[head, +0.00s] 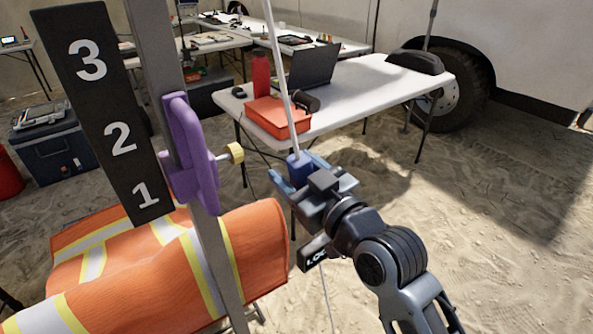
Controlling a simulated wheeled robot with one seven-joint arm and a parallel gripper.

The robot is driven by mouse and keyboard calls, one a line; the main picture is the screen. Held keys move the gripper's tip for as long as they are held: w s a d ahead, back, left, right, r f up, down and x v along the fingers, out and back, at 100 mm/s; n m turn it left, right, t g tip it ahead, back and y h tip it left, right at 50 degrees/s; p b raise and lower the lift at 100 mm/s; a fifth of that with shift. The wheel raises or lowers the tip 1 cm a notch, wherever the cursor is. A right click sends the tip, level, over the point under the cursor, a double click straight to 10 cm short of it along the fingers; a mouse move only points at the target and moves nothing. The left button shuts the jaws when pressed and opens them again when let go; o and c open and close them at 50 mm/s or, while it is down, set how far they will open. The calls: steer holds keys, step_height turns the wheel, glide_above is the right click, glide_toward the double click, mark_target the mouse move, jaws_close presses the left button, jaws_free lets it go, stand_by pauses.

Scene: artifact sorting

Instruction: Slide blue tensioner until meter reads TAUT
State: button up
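The blue tensioner (299,168) is a small block on a thin pale line that runs up past the white table. My gripper (293,170) reaches it from the lower right. Its two blue fingertips are spread, one on each side of the tensioner. The left fingertip seems a little apart from it; the right one looks close, and I cannot tell if it touches. The meter (314,254) is a dark box below my gripper. Its display shows letters starting "LO"; the rest is hidden behind my arm.
A grey post (205,240) with a purple slider (190,160) and a black board (98,110) numbered 1 to 3 stands at left. An orange vest (130,270) lies below. A white table (375,85) with a laptop and red box stands behind. Sand at right is open.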

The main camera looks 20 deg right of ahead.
steer(key=b+v, duration=0.1)
steer(key=v, duration=0.7)
steer(key=shift+f, duration=0.1)
stand_by(0.5)
steer(key=s+d+f+m+g+h, duration=0.1)
steer(key=s+d+f, duration=0.1)
steer(key=s+f, duration=0.45)
steer(key=s+d+f+m+h, duration=0.1)
steer(key=s+d+f+h, duration=0.15)
steer(key=s, duration=0.75)
steer(key=s+a+m+g, duration=0.1)
steer(key=s+m+g, duration=0.15)
steer(key=s, duration=1.45)
step_height(320, 180, down, 33)
steer(key=b, duration=3.3)
steer(key=shift+t+b, duration=0.3)
steer(key=shift+t, duration=0.05)
steer(key=shift+a+r, duration=0.1)
steer(key=shift+r, duration=0.05)
